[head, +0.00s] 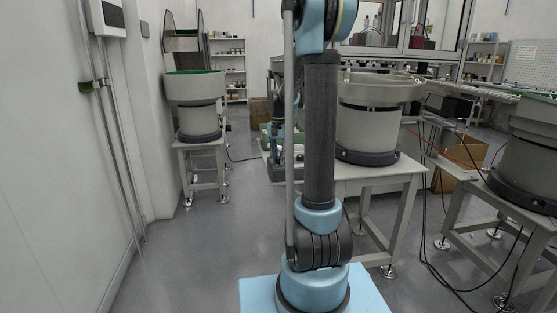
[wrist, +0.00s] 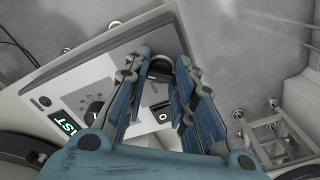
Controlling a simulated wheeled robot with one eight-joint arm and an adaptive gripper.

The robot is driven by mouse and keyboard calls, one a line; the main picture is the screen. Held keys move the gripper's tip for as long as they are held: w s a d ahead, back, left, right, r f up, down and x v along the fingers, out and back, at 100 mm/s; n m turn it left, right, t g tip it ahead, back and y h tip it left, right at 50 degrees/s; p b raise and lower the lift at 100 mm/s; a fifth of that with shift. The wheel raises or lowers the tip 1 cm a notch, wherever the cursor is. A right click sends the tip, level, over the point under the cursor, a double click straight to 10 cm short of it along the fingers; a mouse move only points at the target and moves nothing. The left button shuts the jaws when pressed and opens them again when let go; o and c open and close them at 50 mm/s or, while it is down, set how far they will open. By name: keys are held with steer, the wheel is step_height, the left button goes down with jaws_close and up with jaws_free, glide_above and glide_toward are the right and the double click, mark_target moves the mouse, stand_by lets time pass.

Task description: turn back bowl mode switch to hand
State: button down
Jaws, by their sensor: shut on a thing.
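In the wrist view my gripper (wrist: 164,58) reaches over a light control panel (wrist: 75,79) with a grey face plate. Its two blue fingers stand on either side of a round black knob (wrist: 159,69) near the panel's far edge and are shut on it. A second dark knob (wrist: 93,111) sits to the left on the panel, clear of the fingers.
In the head view a bowl feeder (head: 371,118) stands on a table right of my arm. Another feeder (head: 196,105) stands at the left, and a third (head: 527,160) at the right edge. Black cables (head: 437,235) hang at the right. Floor at the left front is clear.

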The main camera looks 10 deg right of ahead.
steer(key=shift+a+m, duration=0.1)
steer(key=shift+m, duration=0.7)
steer(key=c, duration=1.3)
jaws_free()
step_height(320, 180, up, 12)
steer(key=shift+w+f, duration=0.1)
